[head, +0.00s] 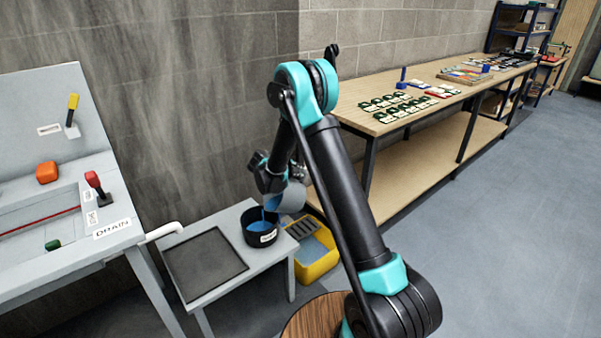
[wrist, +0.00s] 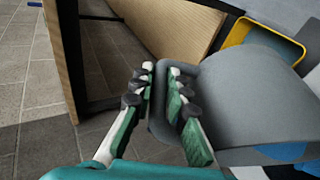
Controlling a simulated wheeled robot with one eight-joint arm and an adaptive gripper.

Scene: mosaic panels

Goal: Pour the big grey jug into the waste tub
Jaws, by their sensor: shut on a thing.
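The big grey jug (head: 292,198) is tilted over a round black tub (head: 256,238) on a low grey table. Blue liquid (head: 272,203) shows between the jug's lip and the tub, and there is blue inside the tub. The tub has a white label too small to read. My gripper (wrist: 159,72) is shut on the jug's handle in the wrist view, where the grey jug (wrist: 240,95) fills the right side. In the head view my arm hides most of the fingers and part of the jug.
A yellow bin (head: 325,268) with a grey grate and blue contents stands on the floor right of the low table (head: 225,295). A dark mat (head: 205,268) lies left of the tub. A grey bench marked DRAIN (head: 112,229) stands left. A wooden workbench (head: 400,128) runs along the wall.

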